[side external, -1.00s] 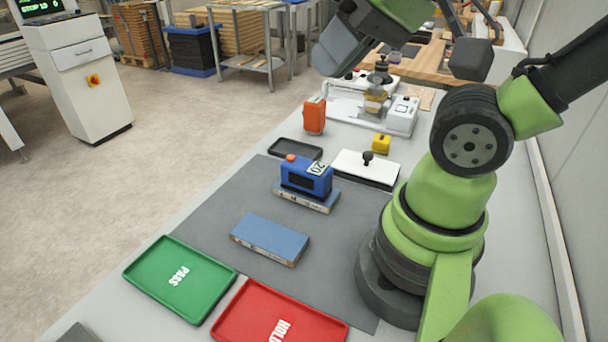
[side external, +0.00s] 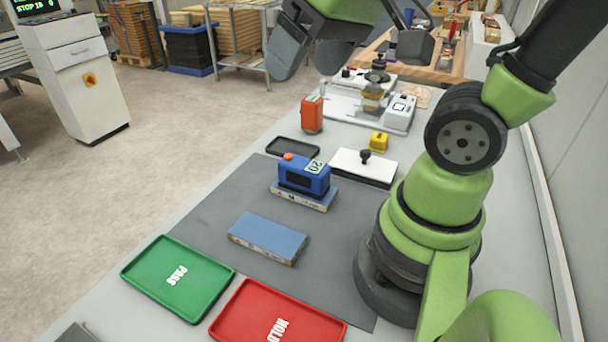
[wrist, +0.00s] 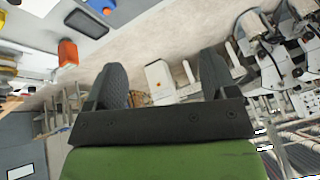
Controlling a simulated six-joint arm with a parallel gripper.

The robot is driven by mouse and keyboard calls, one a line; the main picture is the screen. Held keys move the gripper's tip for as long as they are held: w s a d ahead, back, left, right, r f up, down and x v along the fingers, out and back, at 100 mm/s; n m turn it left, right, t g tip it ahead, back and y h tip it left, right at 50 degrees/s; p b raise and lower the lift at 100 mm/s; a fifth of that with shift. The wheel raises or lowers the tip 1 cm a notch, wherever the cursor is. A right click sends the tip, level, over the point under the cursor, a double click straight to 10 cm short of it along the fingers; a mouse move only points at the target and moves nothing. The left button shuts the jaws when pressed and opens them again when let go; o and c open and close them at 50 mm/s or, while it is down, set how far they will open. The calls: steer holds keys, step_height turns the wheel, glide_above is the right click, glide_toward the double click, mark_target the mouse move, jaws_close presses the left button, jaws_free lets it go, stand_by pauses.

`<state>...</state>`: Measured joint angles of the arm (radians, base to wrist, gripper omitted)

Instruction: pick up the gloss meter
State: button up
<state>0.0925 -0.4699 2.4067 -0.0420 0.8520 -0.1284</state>
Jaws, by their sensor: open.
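The gloss meter appears to be the blue device (side external: 304,177) with an orange button and a "20" label. It sits upright on a thin blue-topped block (side external: 304,198) on the grey mat. A little of its blue body (wrist: 101,4) shows at the top edge of the wrist view. My gripper (side external: 303,68) is high at the top of the side view, well above and beyond the meter and apart from it. In the wrist view my gripper (wrist: 162,62) is open, with nothing between its fingers.
An orange device (side external: 312,115), a black tray (side external: 293,147), a white plate with a black knob (side external: 364,168) and a yellow block (side external: 379,142) stand nearby. Another blue-topped block (side external: 268,238), a green PASS tray (side external: 178,278) and a red HOLD tray (side external: 278,315) lie nearer the camera.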

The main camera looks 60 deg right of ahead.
steer(key=w+d+f+n+g, duration=0.1)
steer(key=w+d+f+g, duration=0.1)
steer(key=d+f, duration=0.1)
steer(key=w+d+f+n+g, duration=0.1)
steer(key=w+d+f, duration=0.1)
steer(key=d+f, duration=0.2)
steer(key=w+d+f+n+g, duration=0.1)
steer(key=w+d+f+g, duration=0.1)
steer(key=f, duration=0.5)
steer(key=shift+w+d+f+g+h, duration=0.1)
steer(key=shift+d+g+h, duration=0.1)
steer(key=shift+d, duration=0.15)
steer(key=shift+w+d+g+h, duration=0.1)
steer(key=shift+d+h, duration=0.1)
steer(key=shift+d, duration=0.15)
glide_above(304, 163)
steer(key=f, duration=0.4)
steer(key=shift+w+f, duration=0.2)
steer(key=shift+w, duration=0.05)
steer(key=shift+s+f, duration=0.15)
steer(key=shift+f, duration=1.25)
steer(key=shift+s+f, duration=0.1)
steer(key=shift+f, duration=1.25)
steer(key=c, duration=1.3)
steer(key=shift+r, duration=0.15)
